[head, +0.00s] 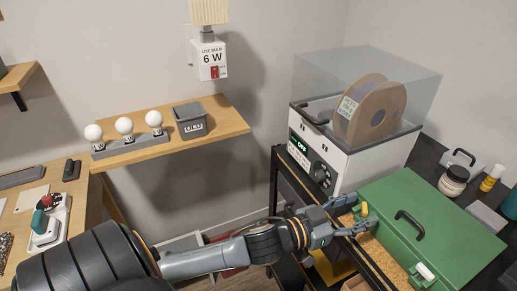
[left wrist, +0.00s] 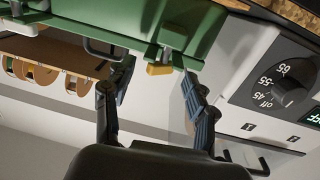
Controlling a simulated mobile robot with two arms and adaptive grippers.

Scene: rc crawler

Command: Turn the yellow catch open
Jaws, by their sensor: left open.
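The yellow catch (head: 364,209) is a small upright tab on the front edge of the green case (head: 447,214). In the left wrist view the yellow catch (left wrist: 160,69) hangs below the green case (left wrist: 190,22), and that view looks upside down. My left gripper (head: 361,213) is open, with its fingers either side of the catch in the head view. In the left wrist view the open fingers (left wrist: 157,76) flank the catch with gaps on both sides. I cannot tell whether they touch it. My right gripper is not in view.
A white catch (head: 425,271) sits farther along the case's front edge, and a black handle (head: 409,224) lies on its lid. A white dryer box with a dial (head: 321,174) and a clear cover stands close behind my left gripper. A jar (head: 453,181) and bottles stand at the right.

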